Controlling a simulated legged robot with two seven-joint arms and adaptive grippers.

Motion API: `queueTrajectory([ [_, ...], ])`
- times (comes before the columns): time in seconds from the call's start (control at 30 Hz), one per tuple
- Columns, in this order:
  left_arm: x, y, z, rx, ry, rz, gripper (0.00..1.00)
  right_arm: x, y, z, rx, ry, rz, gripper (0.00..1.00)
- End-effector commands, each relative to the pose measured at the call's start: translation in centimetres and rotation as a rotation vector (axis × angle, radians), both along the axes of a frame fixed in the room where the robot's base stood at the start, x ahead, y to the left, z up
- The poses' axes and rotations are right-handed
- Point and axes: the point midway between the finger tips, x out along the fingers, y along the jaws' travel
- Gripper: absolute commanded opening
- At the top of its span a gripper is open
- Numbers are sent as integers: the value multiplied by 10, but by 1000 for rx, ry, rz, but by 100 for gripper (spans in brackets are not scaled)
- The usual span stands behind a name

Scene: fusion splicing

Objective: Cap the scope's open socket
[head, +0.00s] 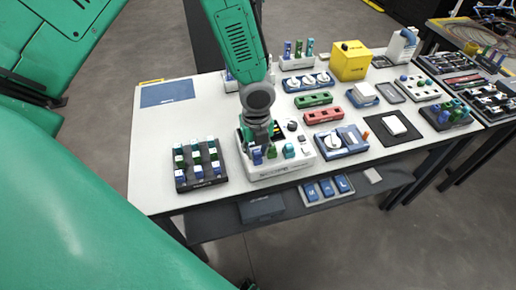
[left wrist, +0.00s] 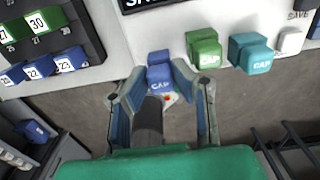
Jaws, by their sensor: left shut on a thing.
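The scope (head: 262,174) is a white box near the table's front edge; my arm hides part of its top. Along its front are a blue cap (head: 257,159), a green cap (head: 271,153) and a teal cap (head: 289,151). My left gripper (head: 258,148) points down at the scope's front left. In the left wrist view its fingers (left wrist: 157,76) are shut around the blue cap (left wrist: 160,84), with the green cap (left wrist: 204,48) and teal cap (left wrist: 250,54) to the right, apart from the fingers. I cannot tell which socket is open or whether the blue cap is seated.
A dark rack (head: 200,182) of numbered blocks stands close on the left. A blue-and-white device (head: 342,142) and red block (head: 323,116) stand to the right. A yellow cube (head: 350,61) is further back. The table's front left (head: 152,190) is bare.

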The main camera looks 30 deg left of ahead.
Motion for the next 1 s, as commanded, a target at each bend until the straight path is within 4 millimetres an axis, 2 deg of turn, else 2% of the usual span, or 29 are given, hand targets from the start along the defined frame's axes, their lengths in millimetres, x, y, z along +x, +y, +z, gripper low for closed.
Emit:
queueTrajectory([
  [0.93, 1, 0, -6, 0, -1, 0, 0, 0, 0, 1, 0, 0, 0, 43],
  [0.97, 1, 0, -6, 0, -1, 0, 27, 0, 0, 1, 0, 0, 0, 43],
  [1.0, 1, 0, -6, 0, -1, 0, 42, 0, 0, 1, 0, 0, 0, 43],
])
